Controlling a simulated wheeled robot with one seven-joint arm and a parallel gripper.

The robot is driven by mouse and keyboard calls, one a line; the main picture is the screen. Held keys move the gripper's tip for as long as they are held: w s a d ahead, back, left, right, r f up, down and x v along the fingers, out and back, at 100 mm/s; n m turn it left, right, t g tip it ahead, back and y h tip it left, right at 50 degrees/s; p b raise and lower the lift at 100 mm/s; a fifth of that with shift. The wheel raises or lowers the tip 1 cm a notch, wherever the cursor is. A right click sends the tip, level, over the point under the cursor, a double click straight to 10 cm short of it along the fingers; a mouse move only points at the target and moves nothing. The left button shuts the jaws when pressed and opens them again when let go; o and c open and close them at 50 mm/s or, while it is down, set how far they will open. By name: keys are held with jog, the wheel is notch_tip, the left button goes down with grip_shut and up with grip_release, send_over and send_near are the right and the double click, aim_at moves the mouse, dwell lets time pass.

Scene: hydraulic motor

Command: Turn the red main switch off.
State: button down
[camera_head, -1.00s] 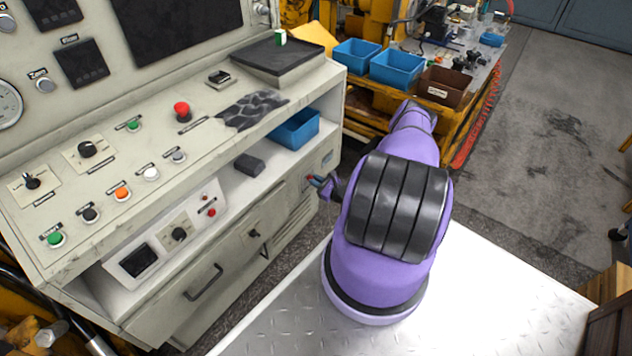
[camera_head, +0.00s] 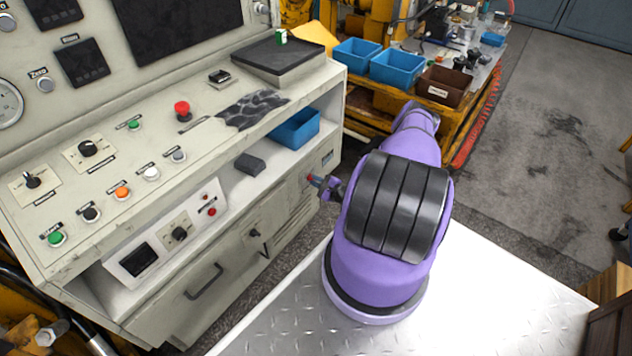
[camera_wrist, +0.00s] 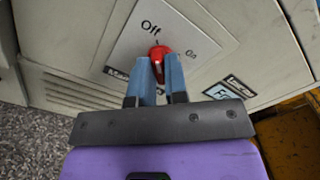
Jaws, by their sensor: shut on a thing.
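The red main switch (camera_wrist: 159,53) is on the side panel of the control cabinet, on a pale plate marked "Off" and "On". In the wrist view it sits just below "Off", with "On" to its right. My gripper (camera_wrist: 160,66) has its blue fingers on either side of the red knob and is shut on it. The fingers hide part of the knob, so its exact angle is hard to read. In the head view the switch (camera_head: 309,178) is a small red spot at the tips of my gripper (camera_head: 317,181).
The console (camera_head: 110,165) at left carries several buttons and knobs, including a red mushroom button (camera_head: 182,110). A blue bin (camera_head: 295,128) sits in its shelf. A workbench with blue bins (camera_head: 397,68) stands behind my arm. Grey floor (camera_head: 560,150) is clear at right.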

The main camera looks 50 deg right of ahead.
jog(key=shift+s, duration=0.1)
jog(key=c, duration=1.1)
grip_release()
jog(key=shift+c, duration=0.2)
jog(key=s, duration=1)
jog(key=shift+s+d, duration=0.35)
jog(key=shift+d, duration=0.1)
